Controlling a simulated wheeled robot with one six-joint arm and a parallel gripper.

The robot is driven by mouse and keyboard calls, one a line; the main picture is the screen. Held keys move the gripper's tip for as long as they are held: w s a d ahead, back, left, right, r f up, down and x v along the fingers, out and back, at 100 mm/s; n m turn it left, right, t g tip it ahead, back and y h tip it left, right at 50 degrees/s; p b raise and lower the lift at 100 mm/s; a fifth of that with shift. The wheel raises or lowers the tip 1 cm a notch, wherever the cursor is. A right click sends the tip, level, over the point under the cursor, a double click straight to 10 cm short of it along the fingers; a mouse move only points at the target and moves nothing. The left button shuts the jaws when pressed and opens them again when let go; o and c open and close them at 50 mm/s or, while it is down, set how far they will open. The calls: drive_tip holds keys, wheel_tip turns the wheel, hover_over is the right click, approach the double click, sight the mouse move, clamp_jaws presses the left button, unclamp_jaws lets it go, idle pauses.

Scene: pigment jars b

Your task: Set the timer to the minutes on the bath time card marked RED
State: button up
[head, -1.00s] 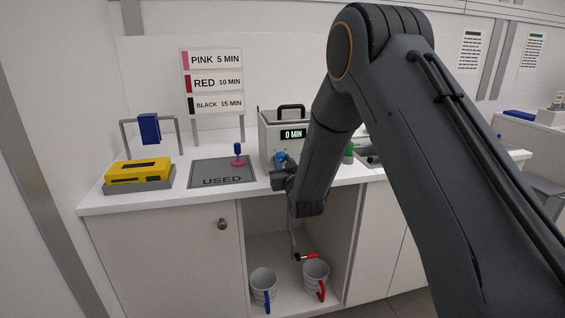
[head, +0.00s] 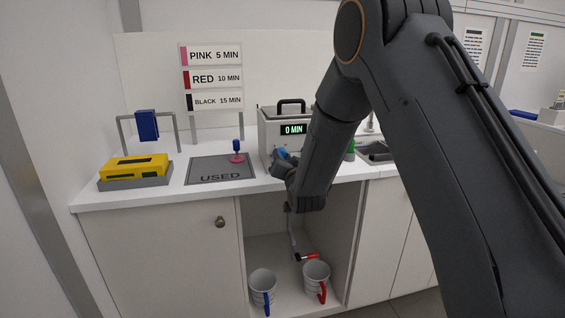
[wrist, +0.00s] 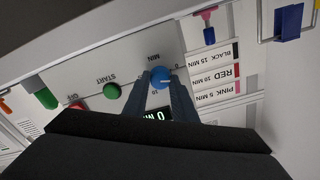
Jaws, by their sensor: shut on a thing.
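The bath time card marked RED (head: 213,79) reads 10 MIN, between the PINK 5 MIN and BLACK 15 MIN cards. The grey bath box (head: 285,112) has a lit display (head: 294,130) reading 0 MIN. Its blue timer knob (wrist: 160,75), labelled MIN, is between my fingertips in the wrist view. My gripper (wrist: 160,84) is shut on this knob. A short pale mark shows on the knob, and 0 and 10 are printed on the panel around it. In the head view, my gripper (head: 282,163) partly hides the knob (head: 281,152).
A green START button (wrist: 112,91) and a red button marked OFF (wrist: 77,105) sit beside the knob. The USED mat (head: 205,170) holds a pink-based stamp (head: 237,155). A yellow block (head: 134,167) is at left.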

drive_tip(key=m+b, duration=0.3)
drive_tip(key=m, duration=0.2)
drive_tip(key=shift+m, duration=0.3)
drive_tip(key=m+b, duration=0.3)
drive_tip(key=m, duration=0.2)
drive_tip(key=shift+f, duration=0.1)
drive_tip(key=m+b, duration=0.2)
drive_tip(key=m, duration=0.3)
drive_tip(key=shift+f+m+b, duration=0.1)
drive_tip(key=shift+m+b, duration=0.3)
drive_tip(key=m+b, duration=0.2)
drive_tip(key=m, duration=0.3)
drive_tip(key=shift+b, duration=0.3)
drive_tip(key=o, duration=1)
drive_tip(key=shift+o, duration=0.2)
